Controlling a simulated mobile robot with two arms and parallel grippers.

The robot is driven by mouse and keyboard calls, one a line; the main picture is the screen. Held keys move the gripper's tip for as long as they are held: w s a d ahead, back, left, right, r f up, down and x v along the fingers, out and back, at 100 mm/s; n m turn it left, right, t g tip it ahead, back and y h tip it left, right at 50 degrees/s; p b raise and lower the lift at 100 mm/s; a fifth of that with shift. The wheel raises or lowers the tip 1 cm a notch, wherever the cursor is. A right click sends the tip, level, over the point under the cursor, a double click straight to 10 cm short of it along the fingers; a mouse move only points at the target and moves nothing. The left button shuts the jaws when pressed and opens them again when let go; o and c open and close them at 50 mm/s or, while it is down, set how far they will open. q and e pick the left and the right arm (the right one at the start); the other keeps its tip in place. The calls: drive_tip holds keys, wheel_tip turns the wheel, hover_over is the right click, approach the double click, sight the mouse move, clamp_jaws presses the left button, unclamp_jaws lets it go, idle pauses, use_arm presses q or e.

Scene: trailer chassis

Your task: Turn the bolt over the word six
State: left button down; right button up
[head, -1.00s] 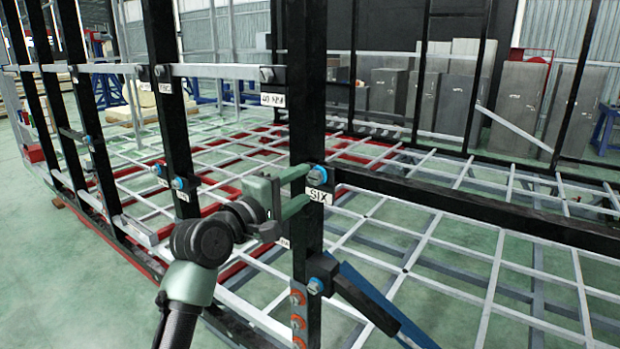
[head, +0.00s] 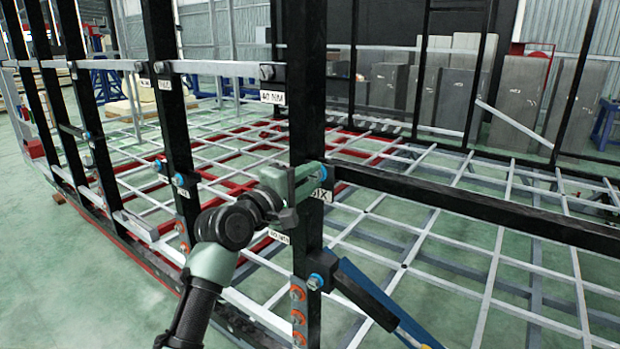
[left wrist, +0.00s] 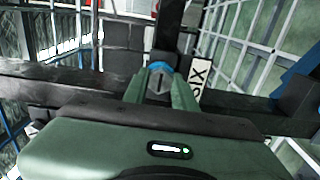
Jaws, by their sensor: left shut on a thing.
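The SIX label (head: 321,195) is a white plate on the black post, partly covered by my left gripper in the head view. It also shows sideways in the left wrist view (left wrist: 200,78), to the right of the fingers. The bolt over the word six has a grey head and a blue collar (left wrist: 160,66). It sits between the fingertips in the left wrist view and is mostly hidden in the head view. My left gripper (head: 312,181) is shut on this bolt, one green finger on each side of it. My right gripper is not in view.
A 40 NM label (head: 272,97) is above. The black horizontal beam (head: 450,205) runs right from the post. The white floor grid (head: 480,270) is open behind.

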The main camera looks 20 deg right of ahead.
use_arm(q)
drive_tip(key=shift+f+m, duration=0.1)
drive_tip(key=shift+m, duration=0.2)
